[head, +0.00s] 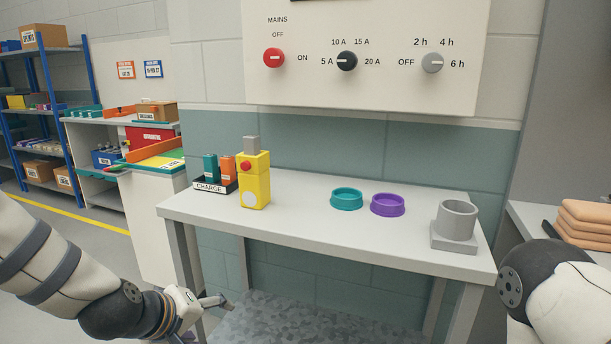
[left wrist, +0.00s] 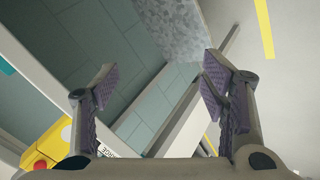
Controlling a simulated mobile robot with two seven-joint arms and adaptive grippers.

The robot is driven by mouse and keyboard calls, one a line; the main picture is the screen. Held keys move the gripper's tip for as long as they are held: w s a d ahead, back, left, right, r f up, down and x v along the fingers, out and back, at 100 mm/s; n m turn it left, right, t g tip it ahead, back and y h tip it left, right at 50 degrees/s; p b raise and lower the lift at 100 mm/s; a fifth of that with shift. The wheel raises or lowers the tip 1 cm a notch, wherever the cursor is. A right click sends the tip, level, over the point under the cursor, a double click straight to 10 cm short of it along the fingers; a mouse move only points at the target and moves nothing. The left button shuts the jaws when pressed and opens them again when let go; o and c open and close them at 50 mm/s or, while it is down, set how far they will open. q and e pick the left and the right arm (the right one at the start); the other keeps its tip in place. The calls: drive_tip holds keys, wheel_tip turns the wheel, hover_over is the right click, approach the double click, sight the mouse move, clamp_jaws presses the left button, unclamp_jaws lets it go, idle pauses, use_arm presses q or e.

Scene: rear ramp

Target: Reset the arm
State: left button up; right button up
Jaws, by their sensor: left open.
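My left arm comes in from the lower left in the head view, and its gripper (head: 214,302) is low in front of the table's left legs, below the tabletop. In the left wrist view the left gripper (left wrist: 160,88) has its two purple-padded fingers wide apart with nothing between them. My right arm shows at the right edge of the head view as a dark, rounded joint and a white link. The right gripper is out of the picture.
The table (head: 320,240) holds a yellow device (head: 254,187), a charge tray (head: 210,187), a teal ring (head: 346,199), a purple ring (head: 388,205) and a grey cup holder (head: 456,222). A control panel (head: 365,55) hangs above. Tan stacked pads (head: 585,222) lie at the right.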

use_arm(q)
drive_tip(key=s+f+m+g+y, duration=0.1)
drive_tip(key=s+f+m+g, duration=0.25)
drive_tip(key=s+f, duration=0.9)
drive_tip(key=s+a+f+m+g+y, duration=0.1)
drive_tip(key=s+a+f+m+g, duration=0.1)
drive_tip(key=s, duration=1.1)
drive_tip(key=s+a+f+m+g, duration=0.2)
drive_tip(key=s+f+g, duration=0.1)
drive_tip(key=s, duration=0.9)
drive_tip(key=shift+s+a+f+g+y, duration=0.25)
drive_tip(key=shift+s+f+g+y, duration=0.15)
drive_tip(key=shift+f, duration=0.2)
